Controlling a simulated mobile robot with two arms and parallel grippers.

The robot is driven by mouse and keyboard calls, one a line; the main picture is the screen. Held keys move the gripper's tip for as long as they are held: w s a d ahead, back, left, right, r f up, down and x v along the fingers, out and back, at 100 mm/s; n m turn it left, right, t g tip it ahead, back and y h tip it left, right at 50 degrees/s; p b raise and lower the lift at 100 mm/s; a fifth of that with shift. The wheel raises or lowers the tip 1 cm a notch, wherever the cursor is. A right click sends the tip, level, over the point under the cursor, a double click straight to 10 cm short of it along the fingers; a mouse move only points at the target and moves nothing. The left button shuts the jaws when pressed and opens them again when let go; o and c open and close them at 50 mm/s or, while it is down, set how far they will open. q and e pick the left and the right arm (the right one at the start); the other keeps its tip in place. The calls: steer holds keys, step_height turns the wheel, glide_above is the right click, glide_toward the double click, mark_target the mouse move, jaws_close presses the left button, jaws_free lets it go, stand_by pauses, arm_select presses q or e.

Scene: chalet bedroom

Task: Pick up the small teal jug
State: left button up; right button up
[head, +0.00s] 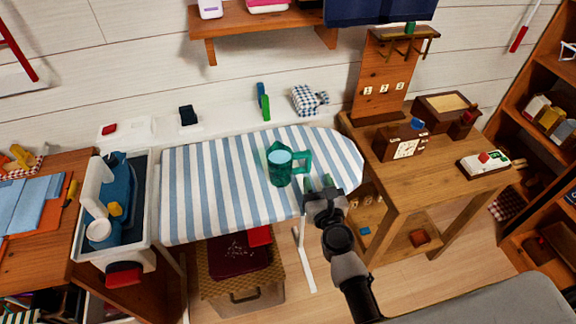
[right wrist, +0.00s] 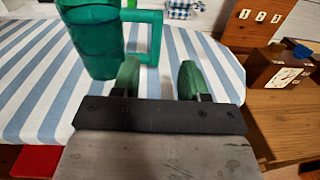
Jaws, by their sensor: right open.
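The small teal jug (head: 280,167) stands upright on the blue-and-white striped ironing board (head: 205,195), its handle turned to the right. In the right wrist view the jug (right wrist: 92,42) shows at the upper left, with its handle just beyond the fingers. My right gripper (head: 320,184) is open and empty, at the board's front edge, to the right of and nearer than the jug. In the right wrist view the two green fingertips of the right gripper (right wrist: 160,76) are apart, with only striped cloth between them. My left gripper is not in view.
A wooden desk (head: 440,180) with a clock box (head: 407,146) stands to the right. A white bin (head: 142,215) with blue contents is left of the board. A wicker basket (head: 214,288) sits below. A checked cloth bundle (head: 308,100) lies behind the board.

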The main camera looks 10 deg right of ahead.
mark_target(306, 156)
steer(key=w, duration=0.4)
steer(key=shift+w, duration=0.2)
steer(key=w, duration=0.5)
steer(key=shift+a, duration=0.15)
steer(key=shift+c, duration=0.2)
jaws_close()
